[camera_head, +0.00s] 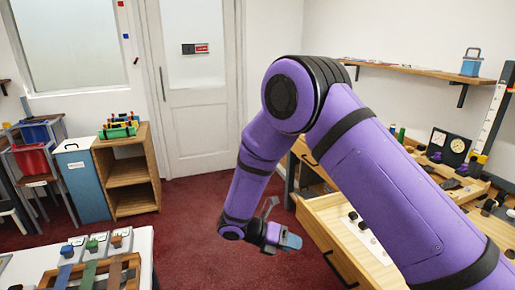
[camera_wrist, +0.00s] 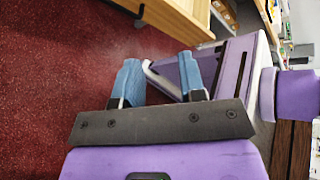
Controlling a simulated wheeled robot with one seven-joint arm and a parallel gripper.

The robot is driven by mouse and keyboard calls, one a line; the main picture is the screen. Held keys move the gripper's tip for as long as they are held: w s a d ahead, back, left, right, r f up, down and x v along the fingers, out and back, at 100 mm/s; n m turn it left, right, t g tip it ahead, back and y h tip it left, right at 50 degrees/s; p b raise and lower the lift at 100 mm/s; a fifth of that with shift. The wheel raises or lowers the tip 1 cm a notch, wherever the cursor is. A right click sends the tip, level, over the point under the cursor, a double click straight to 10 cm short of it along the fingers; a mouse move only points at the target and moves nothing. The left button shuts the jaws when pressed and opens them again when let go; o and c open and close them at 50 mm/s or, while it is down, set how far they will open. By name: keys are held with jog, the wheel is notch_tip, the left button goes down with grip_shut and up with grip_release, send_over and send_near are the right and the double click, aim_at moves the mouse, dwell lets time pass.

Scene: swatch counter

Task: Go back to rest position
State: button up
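My gripper (camera_head: 279,237) hangs low over the red floor, left of the open drawer in the head view. In the wrist view its two blue fingers (camera_wrist: 159,72) stand apart with nothing between them. My purple arm reaches in from the right and bends down at the elbow, and it hides part of the counter.
An open wooden drawer (camera_head: 316,221) with small black and white pieces sticks out of the counter on the right. A table with wooden racks (camera_head: 133,270) stands at lower left. A wooden shelf unit (camera_head: 128,172) stands by the white door (camera_head: 196,110). Red floor between is clear.

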jog(key=s+d+r+m+g+y, duration=0.1)
jog(key=s+d+r+m+y, duration=0.1)
jog(key=d+r+m, duration=0.45)
jog(key=s+d+r+m+y, duration=0.3)
jog(key=r+m, duration=0.1)
jog(key=r, duration=0.6)
jog(key=s+d+r+m+g+y, duration=0.1)
jog(key=s+d+r+m+y, duration=0.1)
jog(key=d+r+m, duration=0.5)
jog(key=s+d+r+m+t+y, duration=0.2)
jog(key=s+r+m, duration=0.4)
jog(key=s, duration=0.3)
jog(key=s+d+r+m+t+y, duration=0.2)
jog(key=s+r+m, duration=0.4)
jog(key=s, duration=0.3)
jog(key=t+y, duration=0.1)
jog(key=t, duration=0.1)
jog(key=shift+d+t, duration=0.35)
jog(key=shift+t, duration=0.05)
jog(key=shift+d, duration=0.1)
